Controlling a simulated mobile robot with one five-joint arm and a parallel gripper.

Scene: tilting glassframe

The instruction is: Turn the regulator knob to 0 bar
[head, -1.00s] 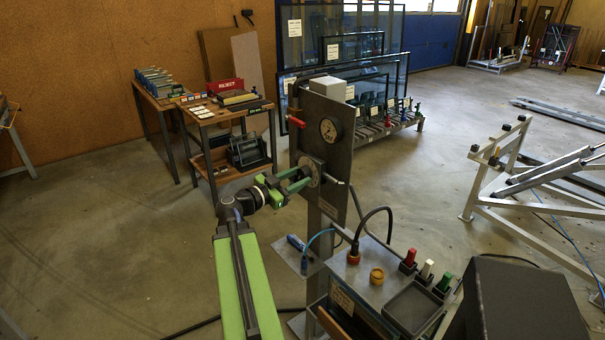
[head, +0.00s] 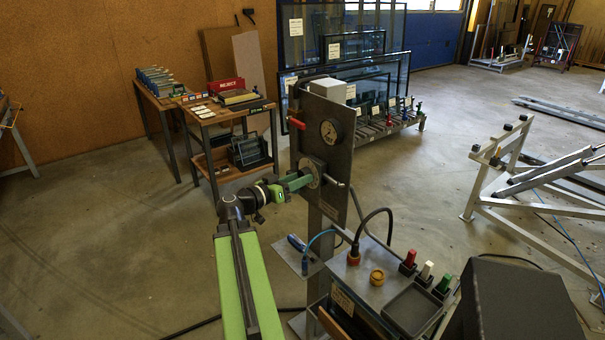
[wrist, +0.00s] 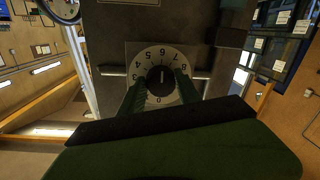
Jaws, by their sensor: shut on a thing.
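The regulator knob (wrist: 161,80) is a dark round knob on a pale dial plate (wrist: 137,55) with printed numbers. The 0 shows just below the knob in the wrist view, and a light mark on the knob appears to point upward, away from it. My gripper (wrist: 161,88) is shut on the knob, with one green finger on each side. In the head view my gripper (head: 298,182) reaches the dial plate (head: 315,168) on the upright grey panel (head: 340,158), and its fingers hide the knob. A round pressure gauge (head: 329,131) sits above; its reading is too small to tell.
A red-handled lever (head: 297,123) is at the panel's upper left. A metal handle (head: 337,183) sticks out right of the dial. Open floor lies to the left.

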